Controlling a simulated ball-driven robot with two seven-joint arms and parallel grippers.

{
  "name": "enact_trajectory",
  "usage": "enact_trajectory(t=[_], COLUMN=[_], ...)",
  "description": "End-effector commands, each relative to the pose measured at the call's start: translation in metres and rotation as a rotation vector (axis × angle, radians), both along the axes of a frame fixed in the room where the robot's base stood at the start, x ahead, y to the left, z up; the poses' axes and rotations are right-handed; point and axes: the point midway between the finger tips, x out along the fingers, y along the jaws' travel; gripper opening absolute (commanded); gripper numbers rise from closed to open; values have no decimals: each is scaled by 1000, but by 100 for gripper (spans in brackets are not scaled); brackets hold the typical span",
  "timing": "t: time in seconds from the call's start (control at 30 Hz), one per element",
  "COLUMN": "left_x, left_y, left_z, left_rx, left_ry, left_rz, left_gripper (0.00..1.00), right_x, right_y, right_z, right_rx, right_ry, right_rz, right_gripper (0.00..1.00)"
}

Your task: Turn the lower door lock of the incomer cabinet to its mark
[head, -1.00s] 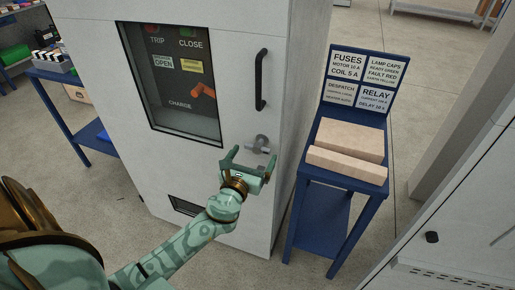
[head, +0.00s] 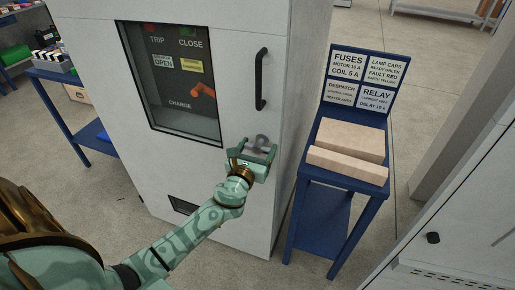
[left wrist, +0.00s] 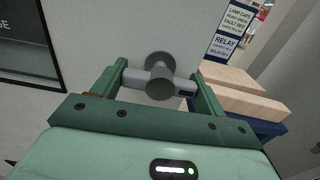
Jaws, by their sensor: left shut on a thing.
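The incomer cabinet (head: 235,105) is a tall pale-grey cabinet with a window. Its lower door lock (head: 261,142) is a grey T-shaped knob on the door, below the black handle (head: 261,80). In the left wrist view the lock (left wrist: 159,75) shows a round hub and a crossbar lying nearly level between the fingers. My left gripper (head: 257,150) is at the lock, its two green fingers (left wrist: 158,85) shut on the ends of the crossbar. I cannot make out a mark beside the lock. My right gripper is not in view.
A blue stand (head: 339,184) with beige blocks (head: 349,150) and a label board (head: 364,80) stands right of the cabinet. Another pale cabinet (head: 470,235) is at the lower right. A blue bench (head: 65,90) stands at the left.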

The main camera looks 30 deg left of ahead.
Motion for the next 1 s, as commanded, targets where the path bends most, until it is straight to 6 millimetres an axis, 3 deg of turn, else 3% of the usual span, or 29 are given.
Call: enact_trajectory(t=[0.37,1.0], left_x=[0,0], left_y=[0,0], left_z=[0,1], left_rx=[-166,-747], left_ry=[-41,-181], left_rz=[1,1], left_gripper=[50,50], right_x=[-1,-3], right_y=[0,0], right_z=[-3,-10], right_rx=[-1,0], right_ry=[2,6], right_rz=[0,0], right_gripper=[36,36])
